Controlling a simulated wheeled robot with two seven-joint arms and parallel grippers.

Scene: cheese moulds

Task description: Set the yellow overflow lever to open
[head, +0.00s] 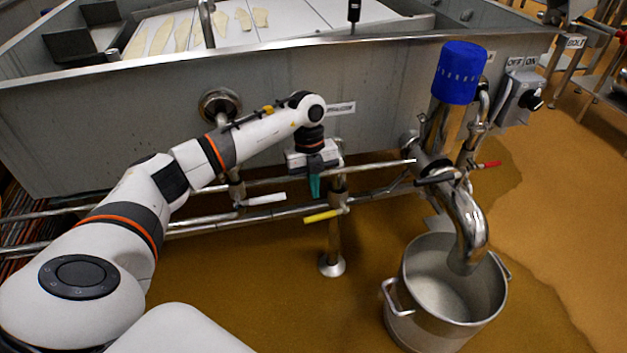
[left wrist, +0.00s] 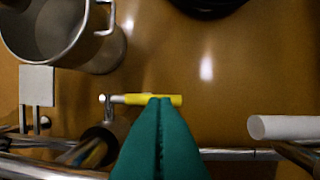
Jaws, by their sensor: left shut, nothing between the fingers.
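The yellow overflow lever (head: 322,216) sticks out to the left from its pivot on the lower pipe, beside the upright leg. In the left wrist view the yellow lever (left wrist: 150,99) runs level from its metal pivot on the left. My left gripper (head: 315,187) points down with green fingers and is just above the lever in the head view. Nothing is between the fingers. My right gripper is not in view.
A white lever (head: 263,199) lies left of the yellow one, and a red lever (head: 488,164) is on the right-hand valve. A steel pot (head: 400,311) stands under the outlet pipe (head: 468,222). The steel vat (head: 110,130) stands behind my arm. Horizontal pipes run close by.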

